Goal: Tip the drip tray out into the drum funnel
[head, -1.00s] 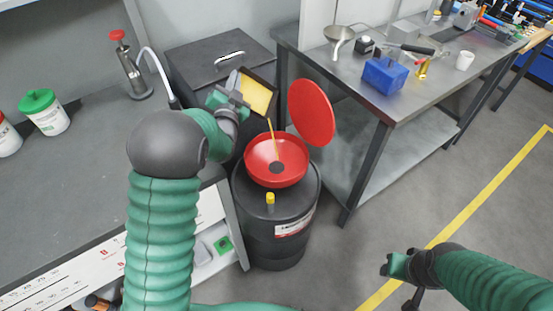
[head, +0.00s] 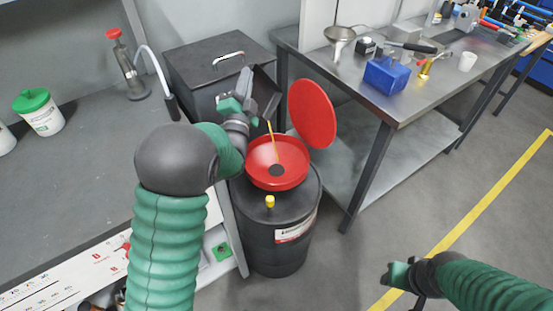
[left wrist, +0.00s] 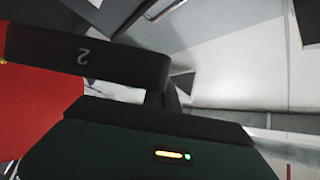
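The drip tray (head: 264,90) is tipped steeply above and behind the red funnel (head: 291,177). It looks dark inside, with a grey side at its left. My left gripper (head: 238,103) is at the tray's near left and appears shut on it; the fingertips are partly hidden. The funnel sits on the black drum (head: 275,245), its round red lid (head: 312,113) standing open behind. A thin yellow streak (head: 272,142) runs down into the funnel; I cannot tell whether it is pouring liquid. My right gripper (head: 397,275) is low at the right, away from everything, its fingers unclear.
A steel table (head: 440,80) with a blue box (head: 386,75) stands right of the drum. A bench (head: 70,180) with a green-capped tub (head: 40,112) is at the left. Floor at the right is clear.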

